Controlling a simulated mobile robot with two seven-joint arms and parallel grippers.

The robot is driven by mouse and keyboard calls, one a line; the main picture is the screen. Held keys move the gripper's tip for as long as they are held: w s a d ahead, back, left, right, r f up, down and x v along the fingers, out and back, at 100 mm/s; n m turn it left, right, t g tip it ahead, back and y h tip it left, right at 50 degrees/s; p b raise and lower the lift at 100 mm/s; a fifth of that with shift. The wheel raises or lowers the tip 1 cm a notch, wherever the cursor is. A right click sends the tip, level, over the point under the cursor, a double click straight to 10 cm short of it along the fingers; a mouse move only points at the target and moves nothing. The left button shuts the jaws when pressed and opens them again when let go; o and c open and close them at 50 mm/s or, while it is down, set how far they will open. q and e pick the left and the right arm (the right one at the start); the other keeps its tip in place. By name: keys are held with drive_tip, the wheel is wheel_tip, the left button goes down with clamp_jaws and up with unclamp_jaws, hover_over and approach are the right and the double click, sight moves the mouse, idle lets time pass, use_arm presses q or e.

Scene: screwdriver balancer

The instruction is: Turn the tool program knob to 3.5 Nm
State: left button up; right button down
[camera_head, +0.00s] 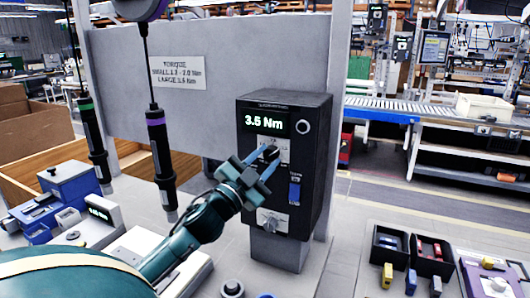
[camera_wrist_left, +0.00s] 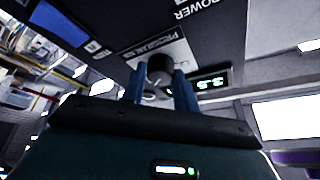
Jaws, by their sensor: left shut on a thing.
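The tool program knob (camera_head: 271,152) is a dark knob on the front of a black controller box (camera_head: 312,150). The box's green display (camera_head: 264,122) reads 3.5 Nm. My left gripper (camera_head: 266,162) is shut on the knob, with one blue finger on each side. In the left wrist view the knob (camera_wrist_left: 160,68) sits between the two blue fingertips, beside a plate lettered PROGRAM (camera_wrist_left: 158,48). Part of the knob is hidden by the fingers in the head view. My right gripper is not in view.
A blue switch (camera_head: 294,192) and a lower silver knob (camera_head: 269,221) are below on the box. Two screwdrivers hang to the left, the purple-ringed one (camera_head: 161,150) nearer. Small bins (camera_head: 390,242) stand at the right. A torque sign (camera_head: 178,72) is on the panel behind.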

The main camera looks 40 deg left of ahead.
use_arm(q)
drive_tip(key=shift+r+m+h+p, duration=0.25)
drive_tip(key=shift+m+h+p, duration=0.15)
drive_tip(key=shift+m, duration=0.3)
drive_tip(key=shift+a+m, duration=0.1)
drive_tip(key=shift+m, duration=0.2)
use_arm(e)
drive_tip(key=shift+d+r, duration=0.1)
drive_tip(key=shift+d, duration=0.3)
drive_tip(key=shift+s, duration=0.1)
use_arm(q)
drive_tip(key=o, duration=0.6)
drive_tip(key=shift+f, duration=0.1)
drive_tip(key=o, duration=0.4)
drive_tip(key=shift+c, duration=0.2)
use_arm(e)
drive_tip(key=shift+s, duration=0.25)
use_arm(q)
drive_tip(key=shift+f, duration=0.1)
drive_tip(key=shift+s, duration=0.1)
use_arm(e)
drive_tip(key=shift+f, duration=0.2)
